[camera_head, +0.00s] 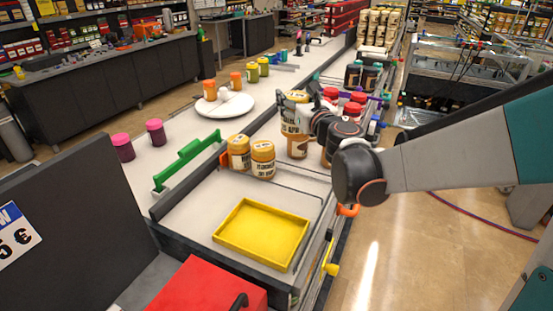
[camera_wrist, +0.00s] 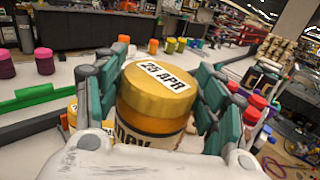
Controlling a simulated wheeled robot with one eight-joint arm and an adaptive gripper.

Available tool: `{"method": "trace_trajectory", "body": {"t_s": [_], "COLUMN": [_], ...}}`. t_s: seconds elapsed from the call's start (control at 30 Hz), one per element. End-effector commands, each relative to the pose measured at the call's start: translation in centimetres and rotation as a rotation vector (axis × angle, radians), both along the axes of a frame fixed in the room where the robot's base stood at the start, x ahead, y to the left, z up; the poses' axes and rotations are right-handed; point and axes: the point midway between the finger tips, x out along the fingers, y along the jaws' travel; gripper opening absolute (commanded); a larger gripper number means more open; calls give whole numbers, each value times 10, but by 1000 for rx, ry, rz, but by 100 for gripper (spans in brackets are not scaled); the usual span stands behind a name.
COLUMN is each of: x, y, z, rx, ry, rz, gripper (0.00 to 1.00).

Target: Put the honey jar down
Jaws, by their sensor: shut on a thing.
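The honey jar (camera_wrist: 152,92) has a gold lid with a "25 APR" label. In the wrist view it stands between the teal and grey fingers of my gripper (camera_wrist: 158,105), which is shut on it. In the head view my gripper (camera_head: 296,124) is over the right part of the counter, and its fingers hide much of the jar. An amber jar part (camera_head: 297,148) shows just below the fingers. I cannot tell whether the held jar touches the counter.
Two yellow-lidded jars (camera_head: 263,159) stand on the counter left of my gripper. An empty yellow tray (camera_head: 262,233) lies in front. Several red-lidded jars (camera_head: 352,107) stand close by on the right. A white round plate (camera_head: 223,107) and a green bar (camera_head: 186,160) are farther left.

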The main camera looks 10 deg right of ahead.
Motion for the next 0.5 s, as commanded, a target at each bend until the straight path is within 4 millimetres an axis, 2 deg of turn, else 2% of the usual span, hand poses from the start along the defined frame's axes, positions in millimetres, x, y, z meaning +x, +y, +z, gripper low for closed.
{"method": "trace_trajectory", "body": {"t_s": [0.03, 0.1, 0.5], "x": [0, 0, 0], "y": [0, 0, 0], "z": [-15, -32, -123], "rx": [0, 0, 0], "ry": [0, 0, 0], "rz": [0, 0, 0], "gripper": [5, 5, 5]}}
